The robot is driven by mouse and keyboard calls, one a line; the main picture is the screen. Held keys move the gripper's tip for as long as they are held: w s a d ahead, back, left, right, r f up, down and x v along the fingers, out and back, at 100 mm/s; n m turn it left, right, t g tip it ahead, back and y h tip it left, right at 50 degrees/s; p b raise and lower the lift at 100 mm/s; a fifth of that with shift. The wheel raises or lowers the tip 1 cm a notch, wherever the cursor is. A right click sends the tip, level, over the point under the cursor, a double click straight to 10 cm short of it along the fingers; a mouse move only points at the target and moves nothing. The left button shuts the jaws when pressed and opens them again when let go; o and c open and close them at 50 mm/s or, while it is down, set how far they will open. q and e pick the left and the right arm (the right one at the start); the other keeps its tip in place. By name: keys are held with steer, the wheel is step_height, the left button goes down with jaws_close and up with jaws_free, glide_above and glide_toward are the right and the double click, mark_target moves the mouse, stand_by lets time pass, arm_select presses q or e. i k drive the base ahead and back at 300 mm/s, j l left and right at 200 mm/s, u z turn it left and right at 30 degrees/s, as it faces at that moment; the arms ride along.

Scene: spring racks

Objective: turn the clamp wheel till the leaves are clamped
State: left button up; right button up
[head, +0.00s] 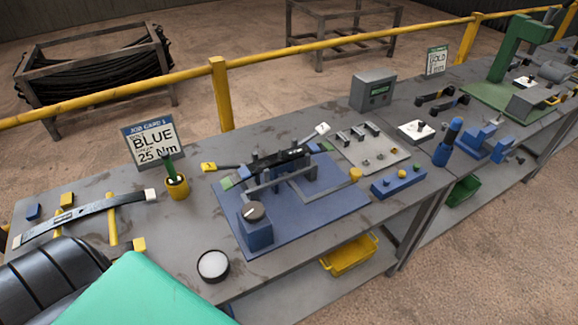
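A blue fixture plate (320,208) lies on the grey bench in the middle of the head view. Dark spring leaves (280,161) lie across its frame, with a white end at right and a yellow end at left. A round grey knob (254,211) with a white pointer sits on a blue block at the plate's front left. A small yellow round knob (355,174) is at the plate's right end. I cannot tell which is the clamp wheel, nor how tightly the leaves are held. Neither of my grippers is in view.
A job card reading BLUE 25 Nm (152,143) stands behind a yellow pot (176,187). A curved leaf (85,219) lies at left. A white-topped round tin (213,265) sits at the front edge. A grey display box (373,91) stands at the back. A yellow rail (219,92) runs behind.

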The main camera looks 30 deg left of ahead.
mark_target(253, 212)
steer(key=u, duration=1.25)
